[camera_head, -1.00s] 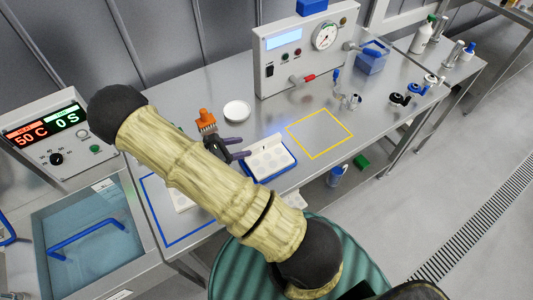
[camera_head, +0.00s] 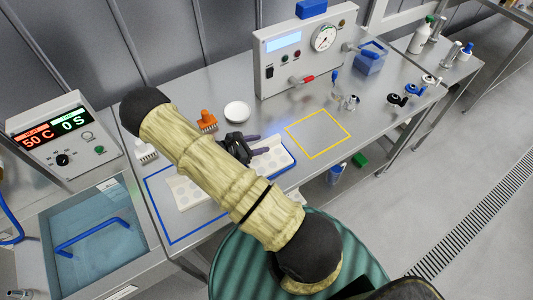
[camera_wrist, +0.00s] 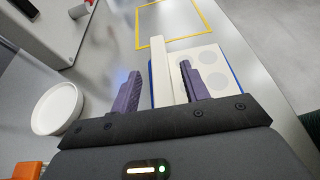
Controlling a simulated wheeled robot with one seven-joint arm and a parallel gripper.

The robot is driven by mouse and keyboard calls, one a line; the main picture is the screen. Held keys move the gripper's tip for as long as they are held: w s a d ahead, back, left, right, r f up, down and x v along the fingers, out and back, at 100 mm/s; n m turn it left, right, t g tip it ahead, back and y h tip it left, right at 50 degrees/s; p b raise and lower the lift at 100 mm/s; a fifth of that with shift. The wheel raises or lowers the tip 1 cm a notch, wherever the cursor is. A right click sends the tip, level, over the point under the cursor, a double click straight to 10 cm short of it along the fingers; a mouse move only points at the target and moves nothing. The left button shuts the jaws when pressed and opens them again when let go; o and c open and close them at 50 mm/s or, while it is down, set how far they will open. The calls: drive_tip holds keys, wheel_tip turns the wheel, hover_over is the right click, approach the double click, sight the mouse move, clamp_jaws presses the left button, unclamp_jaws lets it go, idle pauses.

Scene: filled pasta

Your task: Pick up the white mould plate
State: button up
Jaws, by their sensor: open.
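A white mould plate (camera_head: 283,155) with shallow round cavities lies in a blue-edged tray (camera_head: 289,167) on the steel table. In the wrist view the plate (camera_wrist: 208,72) shows a raised white bar (camera_wrist: 169,74) along its left side. My gripper (camera_head: 257,145) is open over the left part of this plate and hides some of it. In the wrist view the fingers of my gripper (camera_wrist: 160,88) stand on either side of the bar, with gaps visible. A second white plate with cavities (camera_head: 184,194) lies within a blue outline, partly hidden by my arm.
A round white dish (camera_head: 237,111) and an orange brush (camera_head: 207,121) stand behind my gripper. A white brush (camera_head: 145,151) is at the left. A yellow outlined square (camera_head: 319,134) to the right is empty. A control box with a gauge (camera_head: 305,50) stands behind.

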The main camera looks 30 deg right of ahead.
drive_tip(key=shift+d+f, duration=0.1)
drive_tip(key=shift+d, duration=0.05)
drive_tip(key=shift+c, duration=0.4)
clamp_jaws()
wheel_tip(320, 180, up, 10)
drive_tip(key=b, duration=0.2)
idle(0.6)
idle(0.4)
